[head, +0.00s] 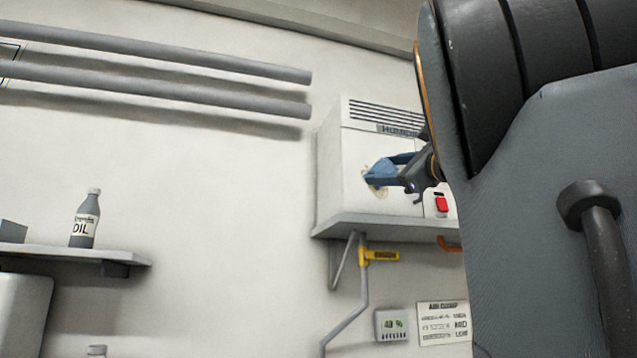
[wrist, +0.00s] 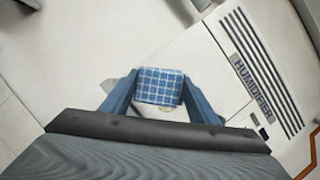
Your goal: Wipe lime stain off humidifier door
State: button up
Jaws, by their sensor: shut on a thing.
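The white humidifier (head: 352,150) stands on a wall shelf, its front door facing me. A tan lime stain (head: 377,191) shows on the door, partly covered by my gripper (head: 374,176) with blue fingers. In the wrist view my gripper (wrist: 160,76) is shut on a blue checked cloth (wrist: 160,87) between its fingertips. The cloth is at the door of the humidifier (wrist: 210,75); I cannot tell if it is pressed against it. In the head view the cloth is hard to tell from the blue fingers, and my arm hides the humidifier's right side.
The humidifier's shelf (head: 345,226) has a bracket and a pipe with a yellow valve handle (head: 384,255) below. A red switch (head: 441,204) is right of the door. A humidity display (head: 391,324) and a notice (head: 443,322) are lower. An oil bottle (head: 85,222) stands on the left shelf.

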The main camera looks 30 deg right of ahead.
jog(key=shift+w+a, duration=0.35)
jog(key=shift+w, duration=0.15)
jog(key=shift+w+d+p, duration=0.2)
jog(key=shift+w+p, duration=0.05)
jog(key=shift+w, duration=0.7)
jog(key=shift+w+d+p, duration=0.2)
jog(key=shift+w+p, duration=0.05)
jog(key=shift+w, duration=0.65)
jog(key=shift+w+d+p, duration=0.2)
jog(key=shift+w+p, duration=0.05)
jog(key=shift+w, duration=0.7)
jog(key=shift+w+d, duration=0.15)
jog(key=shift+w, duration=0.7)
jog(key=shift+d, duration=0.1)
